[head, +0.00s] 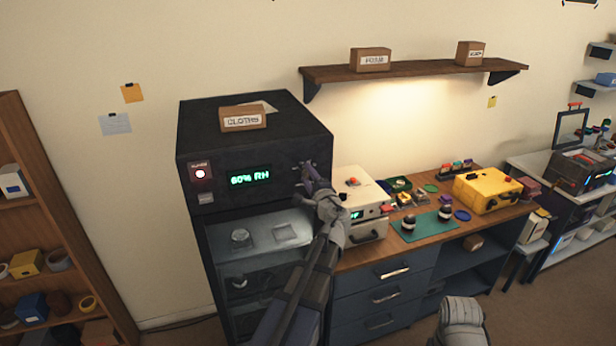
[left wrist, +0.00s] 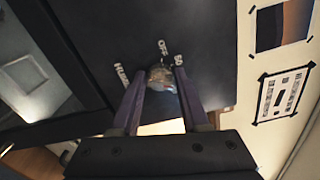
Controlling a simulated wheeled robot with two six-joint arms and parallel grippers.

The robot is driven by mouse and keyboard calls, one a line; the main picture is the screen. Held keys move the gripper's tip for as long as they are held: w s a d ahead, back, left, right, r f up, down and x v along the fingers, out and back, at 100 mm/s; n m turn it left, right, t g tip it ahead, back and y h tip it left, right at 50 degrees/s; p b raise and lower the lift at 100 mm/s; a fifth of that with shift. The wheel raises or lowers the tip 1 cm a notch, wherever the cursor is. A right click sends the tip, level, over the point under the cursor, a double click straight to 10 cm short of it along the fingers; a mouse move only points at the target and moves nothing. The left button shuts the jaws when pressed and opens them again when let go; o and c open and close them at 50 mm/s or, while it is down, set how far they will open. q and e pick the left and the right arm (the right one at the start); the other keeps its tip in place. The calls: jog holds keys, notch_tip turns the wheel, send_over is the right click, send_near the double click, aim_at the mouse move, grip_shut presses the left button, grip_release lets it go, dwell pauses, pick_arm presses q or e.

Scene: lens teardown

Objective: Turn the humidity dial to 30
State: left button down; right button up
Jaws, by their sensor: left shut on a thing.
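The black dry cabinet (head: 255,150) stands left of the workbench. Its green display (head: 250,177) reads 60% RH. My left gripper (head: 307,174) is at the right side of the panel, shut on the dial. In the left wrist view its two purple-grey fingers (left wrist: 161,84) sit on either side of the knob. In the head view the gripper mostly hides the dial.
A box marked CLOTHS (head: 243,119) sits on top of the cabinet. A white device (head: 363,190) stands close to the right of my left gripper, on the bench. A wooden shelf (head: 420,69) hangs above.

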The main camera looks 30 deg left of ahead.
pick_arm(q)
jog(key=m, duration=0.4)
jog(key=shift+m, duration=2.2)
jog(key=shift+c, duration=2.2)
grip_release()
jog(key=shift+d, duration=0.1)
jog(key=v, duration=0.7)
jog(key=shift+s+d, duration=0.25)
jog(key=shift+s, duration=0.05)
